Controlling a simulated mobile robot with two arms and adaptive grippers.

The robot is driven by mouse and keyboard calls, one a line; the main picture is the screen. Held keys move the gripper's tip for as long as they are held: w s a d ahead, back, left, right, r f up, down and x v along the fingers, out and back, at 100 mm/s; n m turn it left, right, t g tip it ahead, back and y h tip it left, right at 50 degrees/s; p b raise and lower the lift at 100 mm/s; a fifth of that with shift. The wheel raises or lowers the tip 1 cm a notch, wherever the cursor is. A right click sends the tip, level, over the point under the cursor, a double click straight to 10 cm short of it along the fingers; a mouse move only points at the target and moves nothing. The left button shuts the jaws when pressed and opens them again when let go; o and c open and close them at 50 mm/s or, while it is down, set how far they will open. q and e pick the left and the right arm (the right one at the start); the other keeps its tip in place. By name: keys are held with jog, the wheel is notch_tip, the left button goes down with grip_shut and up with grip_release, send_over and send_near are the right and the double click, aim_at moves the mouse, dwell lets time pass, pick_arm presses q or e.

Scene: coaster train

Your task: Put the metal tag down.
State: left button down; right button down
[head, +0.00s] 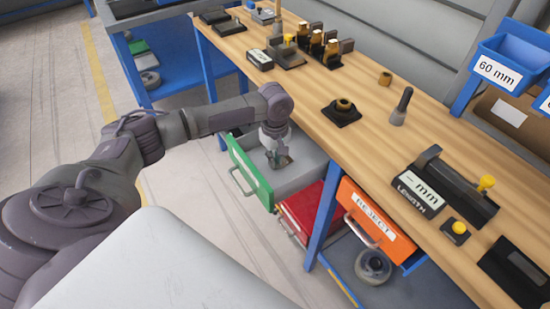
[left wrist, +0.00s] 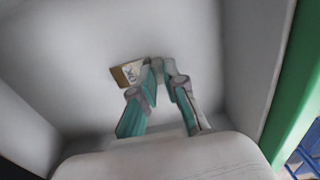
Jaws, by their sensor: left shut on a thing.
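The metal tag (left wrist: 128,74) is a small brownish plate with a pale face bearing dark marks. In the left wrist view it sticks out to the left of the fingertips of my left gripper (left wrist: 160,70), which is shut on it. In the head view my left gripper (head: 279,158) points down into the pulled-out drawer with the green front (head: 250,172). The drawer's inside (left wrist: 215,60) is plain pale grey around the fingers. I cannot tell whether the tag touches the drawer floor. My right gripper is not in view.
An orange drawer marked REJECT (head: 368,219) stands open to the right, with a red box (head: 306,208) between. The wooden bench top (head: 320,130) carries a length gauge (head: 450,185) and several dark fixtures. Blue bench legs (head: 322,222) stand close by.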

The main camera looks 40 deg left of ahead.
pick_arm(q)
jog(key=c, duration=1.7)
grip_release()
jog(key=shift+f, duration=0.15)
jog(key=o, duration=0.5)
notch_tip(320, 180, up, 12)
jog(key=shift+r+p, duration=0.2)
jog(key=shift+p, duration=0.1)
jog(key=shift+f, duration=0.1)
